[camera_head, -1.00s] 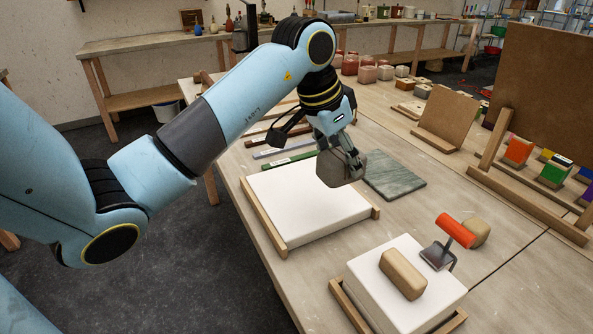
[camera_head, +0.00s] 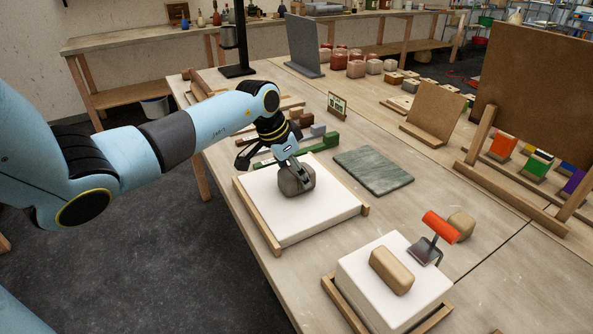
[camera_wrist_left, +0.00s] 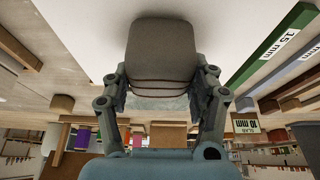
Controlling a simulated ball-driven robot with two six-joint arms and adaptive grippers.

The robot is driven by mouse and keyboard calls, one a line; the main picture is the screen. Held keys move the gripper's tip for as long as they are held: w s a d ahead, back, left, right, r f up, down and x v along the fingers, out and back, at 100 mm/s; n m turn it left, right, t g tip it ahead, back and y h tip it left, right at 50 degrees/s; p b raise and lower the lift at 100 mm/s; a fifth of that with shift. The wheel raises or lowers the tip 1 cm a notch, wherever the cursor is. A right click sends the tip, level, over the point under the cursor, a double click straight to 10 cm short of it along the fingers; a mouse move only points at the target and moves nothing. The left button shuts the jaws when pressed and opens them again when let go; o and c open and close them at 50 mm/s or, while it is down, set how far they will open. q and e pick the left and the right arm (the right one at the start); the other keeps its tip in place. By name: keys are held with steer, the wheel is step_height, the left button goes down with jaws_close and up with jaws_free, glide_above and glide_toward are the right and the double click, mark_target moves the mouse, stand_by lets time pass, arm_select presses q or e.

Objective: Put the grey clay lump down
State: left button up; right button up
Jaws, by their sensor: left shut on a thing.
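The grey clay lump (camera_head: 297,180) is in my left gripper (camera_head: 293,168), over the middle of the white board with wooden side rails (camera_head: 290,225). The lump looks to be at or very near the board's surface; I cannot tell if it bears its weight there. In the left wrist view the lump (camera_wrist_left: 160,55) sits between the fingers of my left gripper (camera_wrist_left: 160,95), with the white surface close beyond it. My right gripper is not in view.
A grey-green slab (camera_head: 373,171) lies just right of the board. Green and other strips (camera_head: 315,148) lie behind. The board's front is clear.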

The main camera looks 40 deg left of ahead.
arm_select(q)
steer(key=shift+f, duration=0.1)
steer(key=o, duration=1.7)
steer(key=shift+f, duration=0.15)
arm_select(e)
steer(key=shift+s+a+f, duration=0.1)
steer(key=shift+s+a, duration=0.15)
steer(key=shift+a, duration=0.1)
arm_select(q)
steer(key=shift+r, duration=0.25)
steer(key=v, duration=1.1)
steer(key=shift+s+a+r, duration=0.1)
steer(key=shift+s+r, duration=0.15)
steer(key=shift+r, duration=0.1)
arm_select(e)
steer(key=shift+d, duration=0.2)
